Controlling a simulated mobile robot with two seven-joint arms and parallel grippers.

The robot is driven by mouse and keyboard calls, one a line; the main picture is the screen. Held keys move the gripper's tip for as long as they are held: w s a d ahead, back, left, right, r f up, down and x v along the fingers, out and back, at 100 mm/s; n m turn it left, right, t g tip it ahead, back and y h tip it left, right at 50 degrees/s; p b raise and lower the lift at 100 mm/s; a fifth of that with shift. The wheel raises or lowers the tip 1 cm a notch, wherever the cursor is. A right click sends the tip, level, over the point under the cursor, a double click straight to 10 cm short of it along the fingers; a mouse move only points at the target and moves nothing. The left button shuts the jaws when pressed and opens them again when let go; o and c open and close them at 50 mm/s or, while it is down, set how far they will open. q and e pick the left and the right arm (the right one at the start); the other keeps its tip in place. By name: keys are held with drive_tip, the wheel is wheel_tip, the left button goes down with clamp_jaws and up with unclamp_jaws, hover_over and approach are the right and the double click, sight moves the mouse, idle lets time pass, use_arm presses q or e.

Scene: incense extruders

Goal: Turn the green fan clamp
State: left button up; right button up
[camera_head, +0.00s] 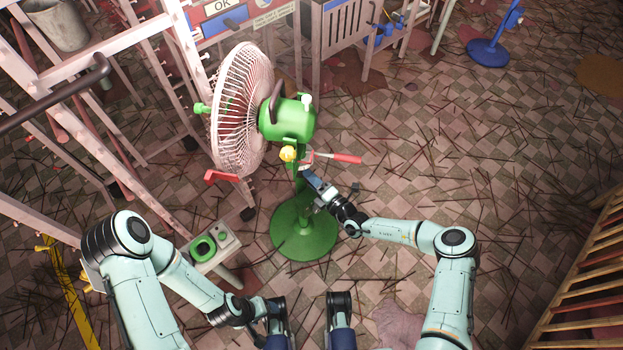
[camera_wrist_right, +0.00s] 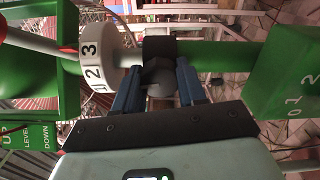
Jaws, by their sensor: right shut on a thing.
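The green fan has a white cage (camera_head: 240,110), a green motor housing (camera_head: 290,117) and a round green base (camera_head: 303,230) on the floor. Its clamp (camera_wrist_right: 158,48) is a dark collar around the green post (camera_wrist_right: 215,55), with a round dark knob (camera_wrist_right: 160,82). In the right wrist view, my right gripper (camera_wrist_right: 157,88) has its blue fingers on either side of this knob, shut on it. In the head view, my right gripper (camera_head: 318,190) is at the post above the base and hides the clamp. My left gripper (camera_head: 262,308) is low in the picture, away from the fan; its fingers are unclear.
A white ring numbered 1, 2, 3 (camera_wrist_right: 100,70) sits beside the clamp. A red-handled lever (camera_head: 345,158) sticks out above my right gripper. A small stand with a green ring (camera_head: 203,248) is left of the base. White frames stand at left; a slatted wooden rack (camera_head: 592,285) is at right.

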use_arm(q)
drive_tip(key=shift+w, duration=0.15)
use_arm(e)
drive_tip(key=shift+s+a+f+m, duration=0.15)
drive_tip(key=shift+s+f+m, duration=0.1)
drive_tip(key=shift+m, duration=0.45)
drive_tip(key=o, duration=1.1)
drive_tip(key=shift+c, duration=0.2)
drive_tip(key=shift+r, duration=0.15)
drive_tip(key=shift+w, duration=0.1)
use_arm(q)
drive_tip(key=shift+s+d+r+g+p, duration=0.2)
drive_tip(key=shift+s+r+g+p, duration=0.2)
drive_tip(key=shift+s+r+p, duration=0.65)
use_arm(e)
drive_tip(key=v, duration=1.3)
drive_tip(key=shift+d, duration=0.25)
use_arm(q)
drive_tip(key=shift+w, duration=0.1)
